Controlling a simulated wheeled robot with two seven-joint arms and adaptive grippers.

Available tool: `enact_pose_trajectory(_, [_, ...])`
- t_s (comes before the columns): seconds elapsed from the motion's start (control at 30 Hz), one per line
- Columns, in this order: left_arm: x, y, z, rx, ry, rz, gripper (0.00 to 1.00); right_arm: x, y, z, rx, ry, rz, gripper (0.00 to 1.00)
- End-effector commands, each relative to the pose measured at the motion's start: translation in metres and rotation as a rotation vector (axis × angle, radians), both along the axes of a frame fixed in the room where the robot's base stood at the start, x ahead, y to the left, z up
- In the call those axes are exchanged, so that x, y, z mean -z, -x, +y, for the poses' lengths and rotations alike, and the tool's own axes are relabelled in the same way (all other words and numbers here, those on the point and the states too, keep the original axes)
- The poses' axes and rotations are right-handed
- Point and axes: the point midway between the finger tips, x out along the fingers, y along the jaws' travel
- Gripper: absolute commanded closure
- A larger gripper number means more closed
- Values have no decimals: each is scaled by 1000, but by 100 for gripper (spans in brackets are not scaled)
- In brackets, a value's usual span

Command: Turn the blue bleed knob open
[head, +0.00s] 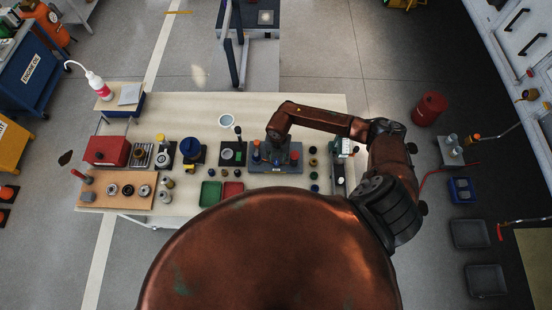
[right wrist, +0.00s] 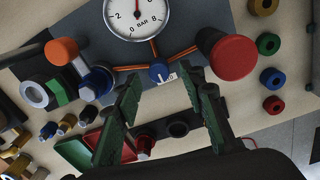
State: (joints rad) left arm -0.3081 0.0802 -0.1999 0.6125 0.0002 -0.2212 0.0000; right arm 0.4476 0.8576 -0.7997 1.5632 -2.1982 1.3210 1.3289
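The blue bleed knob (right wrist: 160,72) shows in the right wrist view, on a grey panel below a round white BAR gauge (right wrist: 137,14). A small white mark or label lies at its lower right. My right gripper (right wrist: 161,80) is open, its green-padded fingers on either side of the knob in the picture. I cannot tell whether they touch it. In the head view my right gripper (head: 277,140) is over the grey panel unit (head: 290,168), hiding part of it. My left gripper is not in view.
A large red knob (right wrist: 232,57) is close to the right finger. An orange knob (right wrist: 62,50) and several fittings are to the left. A green tray (head: 211,193) and a red tray (head: 232,190) lie on the crowded table. Floor beyond the table is partly clear.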

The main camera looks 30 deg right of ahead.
Motion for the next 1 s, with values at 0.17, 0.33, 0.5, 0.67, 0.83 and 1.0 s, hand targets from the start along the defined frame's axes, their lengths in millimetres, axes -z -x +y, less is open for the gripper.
enact_pose_trajectory(0.17, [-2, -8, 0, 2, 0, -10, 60, 17, -1, 2, -2, -3, 0, 63])
enact_pose_trajectory(0.33, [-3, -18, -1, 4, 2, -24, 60, 22, -2, 2, -4, -3, -1, 63])
enact_pose_trajectory(0.5, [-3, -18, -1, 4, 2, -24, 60, 22, -2, 2, -4, -3, -1, 63])
enact_pose_trajectory(0.67, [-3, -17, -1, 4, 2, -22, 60, 21, -2, 2, -4, -3, -1, 74])
enact_pose_trajectory(0.83, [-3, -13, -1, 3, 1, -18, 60, 21, -2, 2, -4, -3, -1, 86])
enact_pose_trajectory(1.0, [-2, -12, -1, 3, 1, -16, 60, 21, -2, 2, -4, -3, -1, 97])
